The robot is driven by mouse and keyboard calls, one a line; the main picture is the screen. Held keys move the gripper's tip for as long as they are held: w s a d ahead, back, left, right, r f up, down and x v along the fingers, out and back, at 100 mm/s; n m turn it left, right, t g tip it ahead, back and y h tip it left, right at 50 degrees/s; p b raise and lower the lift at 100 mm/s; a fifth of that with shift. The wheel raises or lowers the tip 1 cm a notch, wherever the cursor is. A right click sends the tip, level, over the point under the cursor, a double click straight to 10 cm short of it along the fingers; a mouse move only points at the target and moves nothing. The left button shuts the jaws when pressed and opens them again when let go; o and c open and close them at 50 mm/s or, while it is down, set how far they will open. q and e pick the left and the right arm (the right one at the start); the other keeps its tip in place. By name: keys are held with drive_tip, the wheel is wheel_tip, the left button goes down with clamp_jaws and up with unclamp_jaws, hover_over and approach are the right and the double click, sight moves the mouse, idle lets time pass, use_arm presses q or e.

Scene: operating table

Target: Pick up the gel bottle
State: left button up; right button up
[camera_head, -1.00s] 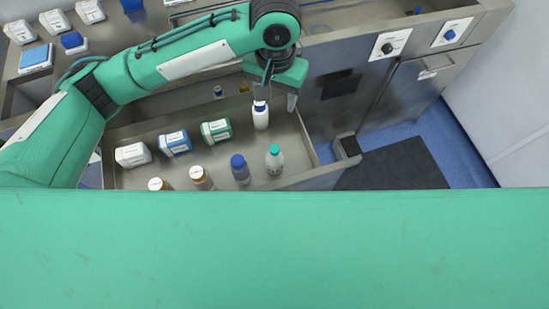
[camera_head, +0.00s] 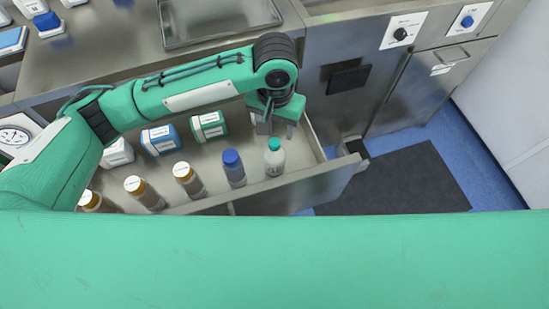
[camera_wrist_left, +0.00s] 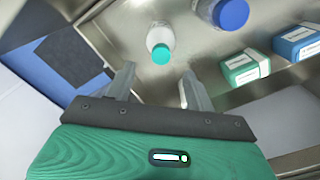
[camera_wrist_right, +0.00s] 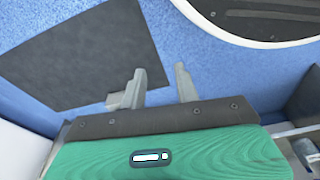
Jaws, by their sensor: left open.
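A pale bottle with a teal cap (camera_head: 274,157) stands upright in the open drawer, near its right end. It also shows in the left wrist view (camera_wrist_left: 160,38); I cannot tell if it is the gel bottle. My left gripper (camera_head: 276,127) is open and empty just behind that bottle, reaching down into the drawer. In the left wrist view, its fingers (camera_wrist_left: 160,80) are spread, with the teal cap beyond the gap. My right gripper (camera_wrist_right: 160,75) is open and empty above the blue floor, seen only in the right wrist view.
A blue-capped bottle (camera_head: 233,168) stands left of the teal-capped one, and brown bottles (camera_head: 188,180) continue the row. Boxes, including a green-labelled one (camera_head: 209,126), stand behind. The drawer's front wall (camera_head: 310,187) is close. A dark mat (camera_head: 405,180) lies on the floor.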

sight(274, 142)
use_arm(q)
wheel_tip(274, 142, down, 4)
drive_tip(key=shift+r, duration=0.15)
wheel_tip(274, 142, down, 4)
drive_tip(key=shift+w+a+r+b, duration=0.1)
drive_tip(key=shift+r+b, duration=0.05)
drive_tip(key=shift+b, duration=0.15)
drive_tip(key=shift+f, duration=0.6)
clamp_jaws()
use_arm(e)
drive_tip(key=shift+w+a+r, duration=0.1)
drive_tip(key=shift+w+r, duration=0.1)
drive_tip(key=shift+r, duration=0.3)
drive_tip(key=shift+w+a+r, duration=0.1)
drive_tip(key=shift+w+r, duration=0.1)
drive_tip(key=shift+r, duration=0.3)
